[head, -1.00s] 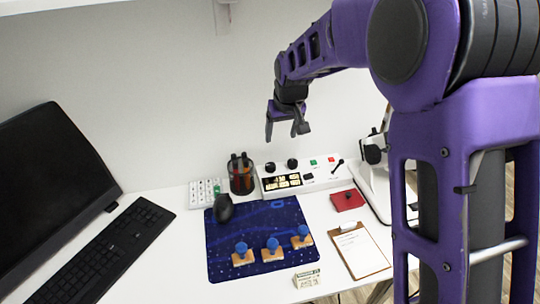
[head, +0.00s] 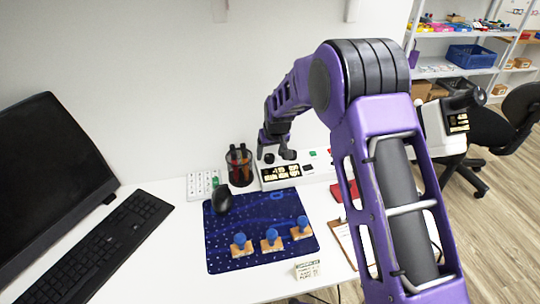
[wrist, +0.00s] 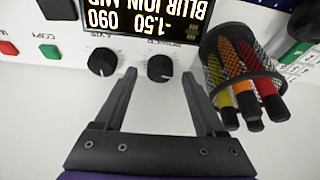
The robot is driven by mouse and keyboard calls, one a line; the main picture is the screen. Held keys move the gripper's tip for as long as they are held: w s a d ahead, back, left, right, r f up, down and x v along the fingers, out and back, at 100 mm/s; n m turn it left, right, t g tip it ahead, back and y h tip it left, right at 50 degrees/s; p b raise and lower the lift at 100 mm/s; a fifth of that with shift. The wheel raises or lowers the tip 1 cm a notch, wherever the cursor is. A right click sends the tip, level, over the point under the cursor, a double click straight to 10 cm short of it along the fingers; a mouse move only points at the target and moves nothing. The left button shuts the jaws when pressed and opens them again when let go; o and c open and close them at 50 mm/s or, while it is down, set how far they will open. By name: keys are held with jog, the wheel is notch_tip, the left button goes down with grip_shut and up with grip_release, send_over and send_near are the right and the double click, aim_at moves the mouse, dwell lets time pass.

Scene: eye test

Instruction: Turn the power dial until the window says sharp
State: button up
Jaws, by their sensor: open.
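The white console box (head: 318,170) stands at the back of the desk and carries two black dials. In the wrist view everything on it is upside down. Its dark window (wrist: 150,18) reads "BLUR JOIN MID", "-1.50" and "090". One dial (wrist: 160,68) lies between the fingertips of my gripper (wrist: 159,75), nearer the pen cup; the other dial (wrist: 102,62) lies outside the left finger.
The mesh pen cup (wrist: 240,75) stands close beside the right finger; it also shows in the head view (head: 240,167). A mouse (head: 222,199) and several blue-knobbed wooden blocks are on the blue mat (head: 225,262). A keyboard (head: 105,245) and monitor are left.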

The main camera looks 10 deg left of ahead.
jog(key=shift+w+a+f, duration=0.1)
jog(key=shift+w+f, duration=0.1)
jog(key=shift+f, duration=0.3)
grip_shut()
jog(key=shift+f+n+g+y+b, duration=0.1)
jog(key=shift+n+g+y+b, duration=0.3)
jog(key=shift+n, duration=0.7)
jog(key=n, duration=0.3)
jog(key=shift+g+y, duration=0.3)
jog(key=shift+g, duration=0.1)
grip_release()
